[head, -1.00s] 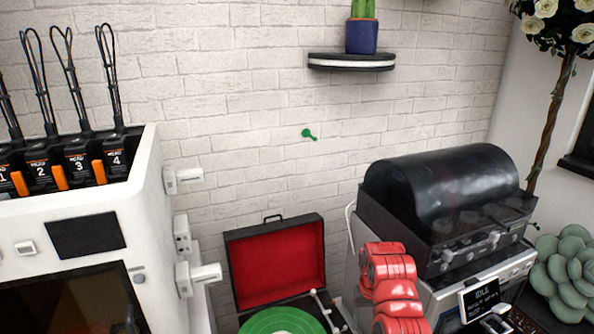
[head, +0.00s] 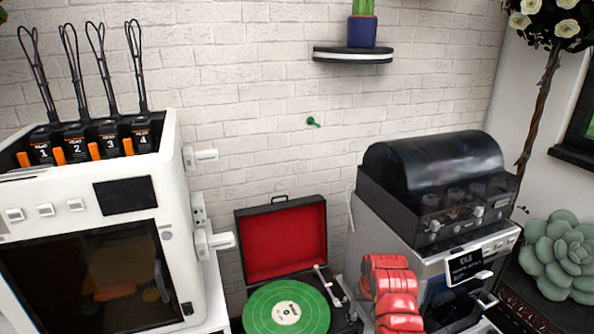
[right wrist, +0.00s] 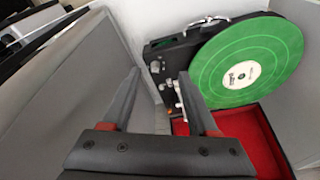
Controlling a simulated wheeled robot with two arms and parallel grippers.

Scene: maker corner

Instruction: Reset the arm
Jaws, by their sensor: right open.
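My right gripper (right wrist: 159,75) is open in the right wrist view, its two dark fingers apart with nothing between them. The red part of my right arm (head: 391,290) shows in the head view, in front of the machine with the black dome. In the right wrist view a green record (right wrist: 247,61) on a turntable is close beyond the fingers. My fingertips cannot be made out in the head view. My left gripper is in neither current view.
The open red-lined record player case (head: 285,238) stands low in the middle. A white printer (head: 80,206) is at left, the black-domed machine (head: 431,167) at right. A shelf (head: 350,55) with a potted cactus is on the brick wall, above a green hook (head: 313,122).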

